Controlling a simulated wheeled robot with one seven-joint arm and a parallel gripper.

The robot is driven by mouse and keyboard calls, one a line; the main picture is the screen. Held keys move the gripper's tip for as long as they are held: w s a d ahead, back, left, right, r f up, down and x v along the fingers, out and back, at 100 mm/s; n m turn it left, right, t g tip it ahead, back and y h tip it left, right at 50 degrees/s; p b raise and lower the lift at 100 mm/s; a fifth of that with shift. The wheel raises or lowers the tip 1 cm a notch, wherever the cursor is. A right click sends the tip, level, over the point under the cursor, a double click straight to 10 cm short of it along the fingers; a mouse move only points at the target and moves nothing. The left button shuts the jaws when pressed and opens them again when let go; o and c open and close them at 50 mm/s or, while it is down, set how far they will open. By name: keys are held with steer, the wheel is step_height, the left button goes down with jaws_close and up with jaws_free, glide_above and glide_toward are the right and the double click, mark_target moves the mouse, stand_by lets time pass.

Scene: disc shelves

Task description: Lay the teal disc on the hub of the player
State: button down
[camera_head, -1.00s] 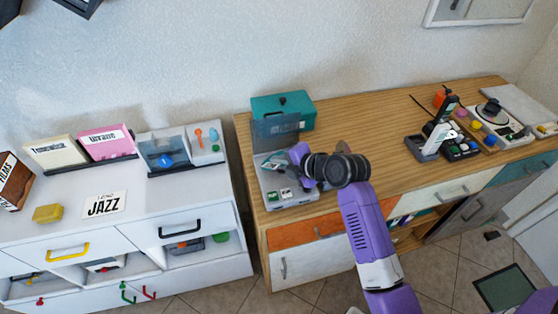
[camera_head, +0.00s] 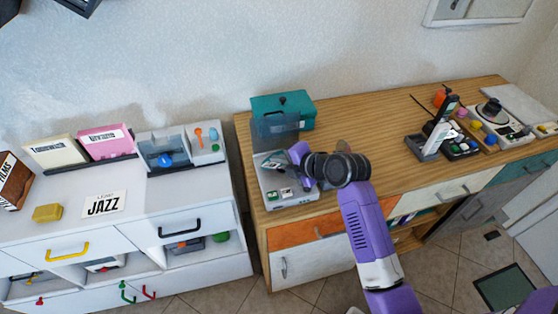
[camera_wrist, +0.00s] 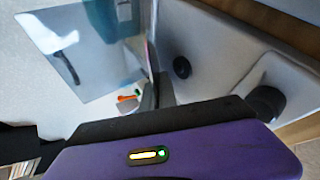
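A grey box with a raised see-through lid, which looks like the player (camera_head: 290,200), stands at the left end of the wooden desk. Its lid (camera_head: 272,127) is tilted up at the back. My gripper (camera_head: 298,160) is over the player's right part, partly hidden by my wrist. In the wrist view, the dark fingers (camera_wrist: 155,92) are close together beside a thin, edge-on strip. I cannot tell whether they hold it. A black round part (camera_wrist: 181,67), possibly the hub, shows on a grey surface beyond them. I cannot make out the teal disc in either view.
A teal box (camera_head: 283,106) stands behind the player. A white cabinet (camera_head: 130,225) with cases on top is to the left, across a gap. Coloured devices (camera_head: 490,120) sit at the desk's right end. The middle of the desk top is clear.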

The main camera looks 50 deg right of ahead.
stand_by(0.4)
steer(key=c, duration=1.6)
jaws_free()
steer(key=shift+s, duration=0.1)
steer(key=b+v, duration=0.1)
steer(key=v, duration=0.6)
steer(key=shift+s+r, duration=0.2)
steer(key=shift+r, duration=0.1)
